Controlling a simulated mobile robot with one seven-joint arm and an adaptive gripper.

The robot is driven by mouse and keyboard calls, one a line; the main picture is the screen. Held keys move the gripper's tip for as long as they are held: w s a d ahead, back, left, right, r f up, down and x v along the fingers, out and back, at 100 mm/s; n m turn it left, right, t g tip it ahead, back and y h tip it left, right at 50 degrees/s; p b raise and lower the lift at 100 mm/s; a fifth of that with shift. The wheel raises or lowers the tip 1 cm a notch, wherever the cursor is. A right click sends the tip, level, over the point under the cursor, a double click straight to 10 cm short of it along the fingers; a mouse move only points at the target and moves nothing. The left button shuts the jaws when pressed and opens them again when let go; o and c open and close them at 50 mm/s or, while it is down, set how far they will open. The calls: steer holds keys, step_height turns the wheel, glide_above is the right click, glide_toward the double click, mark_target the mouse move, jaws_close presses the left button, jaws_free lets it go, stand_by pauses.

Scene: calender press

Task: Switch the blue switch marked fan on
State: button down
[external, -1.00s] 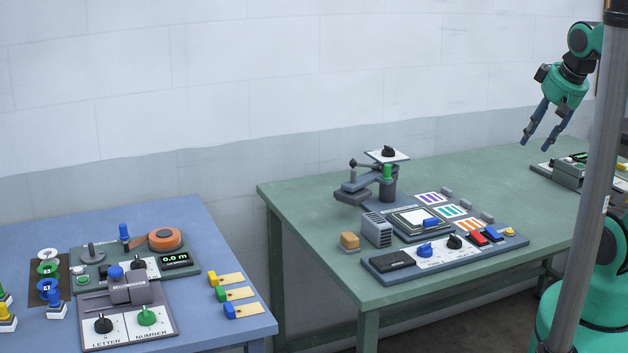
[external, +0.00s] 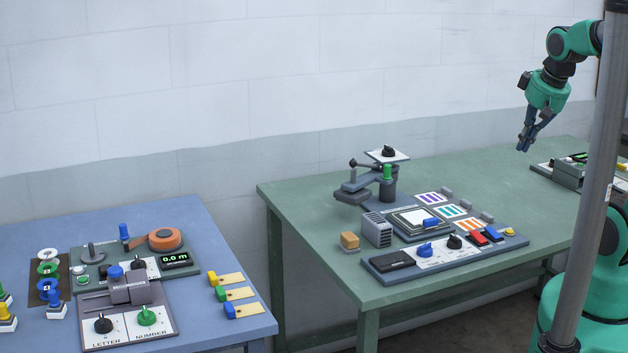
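A control panel (external: 400,273) lies along the front of the green table. It carries a blue rocker switch (external: 492,234) beside a red rocker switch (external: 477,238), and a blue knob (external: 425,249) beside a black knob (external: 454,242). The labels are too small to read, so I cannot confirm which is marked fan or whether the blue rocker is on. My gripper (external: 524,149) hangs in the air above the back right of the table, fingers pointing down. Its fingertips look together with nothing between them. It is well above and to the right of the blue rocker, touching nothing.
A small press (external: 388,205) with a white top plate stands behind the panel. A grey vented box (external: 377,230) and striped cards (external: 449,211) lie nearby. Another device (external: 570,172) sits at the table's far right. The table's right middle is clear. A blue table (external: 200,215) stands at left.

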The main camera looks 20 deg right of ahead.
steer(key=g+p, duration=0.2)
steer(key=p, duration=0.2)
glide_above(491, 227)
steer(key=s, duration=0.4)
steer(key=s+f+x, duration=0.1)
steer(key=s+x, duration=0.1)
steer(key=x, duration=0.8)
steer(key=shift+w+f, duration=0.1)
steer(key=shift+f, duration=0.1)
steer(key=shift+f, duration=0.15)
steer(key=b+x, duration=0.4)
steer(key=x, duration=0.9)
steer(key=shift+f, duration=0.3)
